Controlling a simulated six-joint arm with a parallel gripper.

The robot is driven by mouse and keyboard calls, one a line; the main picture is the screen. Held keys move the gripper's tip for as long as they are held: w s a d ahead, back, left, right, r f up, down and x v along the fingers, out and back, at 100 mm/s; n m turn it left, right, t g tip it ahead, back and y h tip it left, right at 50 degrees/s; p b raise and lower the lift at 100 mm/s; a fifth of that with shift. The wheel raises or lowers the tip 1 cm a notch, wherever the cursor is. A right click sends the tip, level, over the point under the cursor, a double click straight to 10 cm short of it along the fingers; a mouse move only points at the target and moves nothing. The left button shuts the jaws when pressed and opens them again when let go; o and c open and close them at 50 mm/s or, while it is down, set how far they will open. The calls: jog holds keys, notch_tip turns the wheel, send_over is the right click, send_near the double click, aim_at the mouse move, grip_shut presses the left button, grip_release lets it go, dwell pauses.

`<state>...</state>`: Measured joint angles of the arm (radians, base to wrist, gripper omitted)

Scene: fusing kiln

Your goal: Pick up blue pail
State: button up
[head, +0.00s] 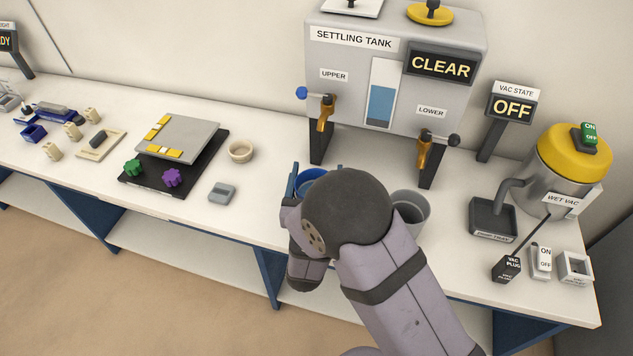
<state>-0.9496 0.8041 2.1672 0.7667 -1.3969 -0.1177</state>
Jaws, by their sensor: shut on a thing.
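The blue pail (311,176) is on or just over the bench in front of the settling tank, below its upper tap. Only its rim and part of its inside show, as my arm covers the rest. My gripper (318,180) is at the pail, with one blue finger at the pail's left side and a bit of the other at its right. It is shut on the pail. I cannot tell whether the pail's base touches the bench.
A grey pail (411,207) stands close on the right, under the lower tap (424,150). The settling tank (350,75) is behind. A cream bowl (241,151) and a grey block (222,193) lie left. The wet vac (565,170) stands far right. Bench between block and pail is clear.

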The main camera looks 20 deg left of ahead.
notch_tip(320, 180, up, 10)
jog(key=shift+f+p, duration=0.1)
jog(key=shift+p, duration=0.85)
jog(key=s+a+n+g+y+b, duration=0.1)
jog(key=s+a+n+y+b, duration=0.15)
jog(key=a, duration=0.35)
jog(key=s+a+n+g+y+b, duration=0.2)
jog(key=s+a+y+b, duration=0.15)
jog(key=a, duration=0.25)
jog(key=shift+w+f+b, duration=0.25)
jog(key=shift+f+b, duration=0.35)
jog(key=shift+f, duration=0.9)
jog(key=shift+w+f+b, duration=0.2)
jog(key=shift+f+b, duration=0.4)
jog(key=shift+f, duration=0.85)
jog(key=shift+f, duration=0.1)
jog(key=shift+f+b, duration=0.55)
jog(key=shift+f, duration=1.2)
